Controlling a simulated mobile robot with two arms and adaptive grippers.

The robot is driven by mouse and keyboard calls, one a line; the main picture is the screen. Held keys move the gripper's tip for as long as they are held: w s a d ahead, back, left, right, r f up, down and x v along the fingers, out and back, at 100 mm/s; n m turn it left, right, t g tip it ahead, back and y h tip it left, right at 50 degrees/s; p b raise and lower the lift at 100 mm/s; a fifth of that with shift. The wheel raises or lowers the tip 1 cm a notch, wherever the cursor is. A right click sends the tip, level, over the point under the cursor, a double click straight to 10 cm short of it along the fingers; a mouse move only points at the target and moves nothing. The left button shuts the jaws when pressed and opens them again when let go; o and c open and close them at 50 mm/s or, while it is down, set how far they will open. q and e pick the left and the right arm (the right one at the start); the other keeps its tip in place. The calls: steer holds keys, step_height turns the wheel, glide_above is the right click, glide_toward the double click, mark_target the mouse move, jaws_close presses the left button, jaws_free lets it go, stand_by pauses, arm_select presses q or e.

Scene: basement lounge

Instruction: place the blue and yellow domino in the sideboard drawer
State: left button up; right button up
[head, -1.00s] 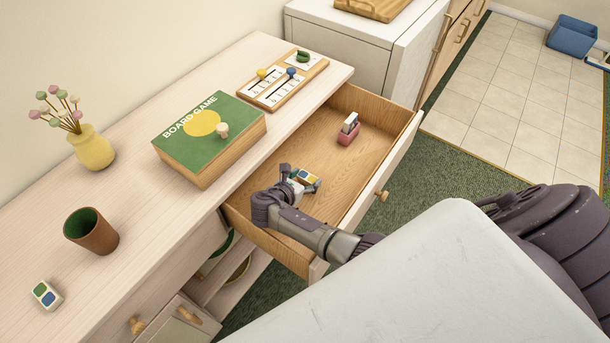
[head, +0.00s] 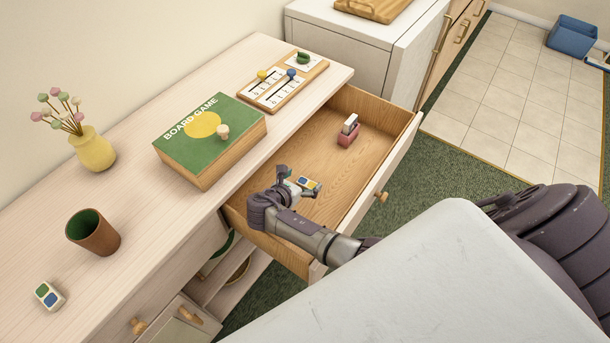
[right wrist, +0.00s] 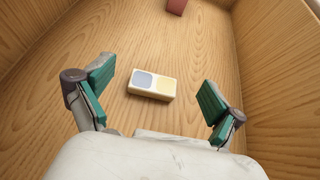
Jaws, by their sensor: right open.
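The blue and yellow domino (head: 307,183) lies flat on the floor of the open sideboard drawer (head: 345,185). In the right wrist view the domino (right wrist: 152,84) sits between and a little beyond the spread fingers, touching neither. My right gripper (head: 299,188) is inside the drawer, low over its floor; in the wrist view its green-padded fingers (right wrist: 158,100) are wide apart and empty. My left gripper is not in view.
A red holder with white cards (head: 348,131) stands farther back in the drawer. On the sideboard top are a board game box (head: 190,163), a score board (head: 283,82), a brown cup (head: 95,235), a flower vase (head: 92,150) and a green and blue domino (head: 49,296).

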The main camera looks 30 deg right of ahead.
steer(key=v, duration=0.6)
stand_by(0.3)
